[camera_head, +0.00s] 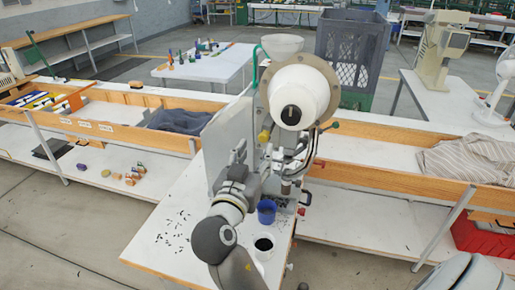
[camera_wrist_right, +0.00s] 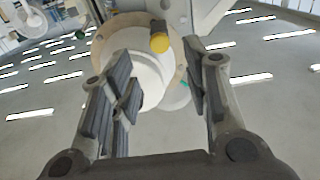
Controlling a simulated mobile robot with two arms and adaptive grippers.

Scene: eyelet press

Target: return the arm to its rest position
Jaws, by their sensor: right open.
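My right arm (camera_head: 233,203) comes up from the bottom middle in the head view. Its right gripper (camera_head: 239,155) is beside the left side of the eyelet press (camera_head: 300,95), near a flat grey panel. In the right wrist view, the right gripper (camera_wrist_right: 158,75) has its two fingers spread wide apart, with nothing held between them. Beyond the fingers are the press's white round housing (camera_wrist_right: 150,78) and a yellow knob (camera_wrist_right: 159,40). Whether a finger touches the press cannot be told. My left gripper is not in view.
A blue cup (camera_head: 266,211) and a white container with a dark inside (camera_head: 263,246) stand on the press table (camera_head: 150,250). Small dark bits lie scattered there. Wooden-edged benches (camera_head: 350,176) run on both sides. A grey crate (camera_head: 350,55) stands behind the press.

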